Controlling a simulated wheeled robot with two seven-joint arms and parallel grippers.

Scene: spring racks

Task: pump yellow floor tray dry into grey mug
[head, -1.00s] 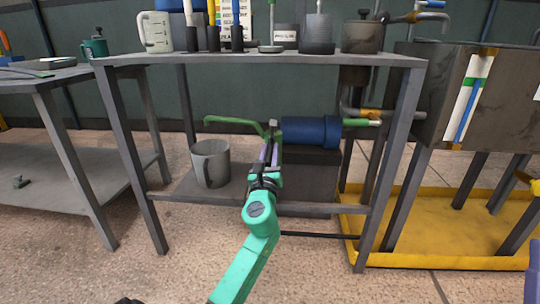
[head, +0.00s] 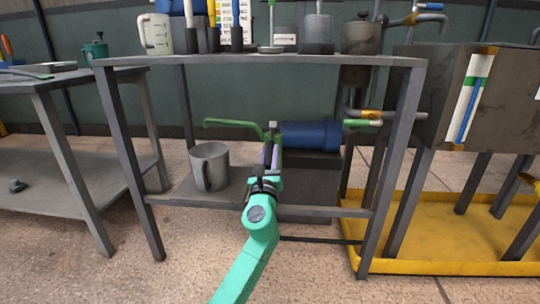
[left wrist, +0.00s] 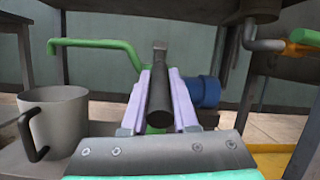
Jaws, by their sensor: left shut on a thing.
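The pump has a blue barrel (head: 308,135) lying level on a dark block (head: 308,178) on the bench's lower shelf. Its green spout (head: 228,123) reaches left, with the tip at about the height above the grey mug (head: 209,166). The mug stands upright on the shelf's left part; its inside is hidden. My left gripper (head: 271,154) is shut on the pump's dark upright handle (left wrist: 160,92), left of the barrel. The yellow floor tray (head: 440,258) lies under the tank at right; whether it holds liquid I cannot tell. My right gripper is not in view.
A grey bench (head: 262,62) stands over the pump, its top holding a measuring jug (head: 155,34), a dark pot (head: 362,37) and other items. A dark tank (head: 430,95) on legs stands right. Another bench (head: 62,80) stands left. Bare floor lies in front.

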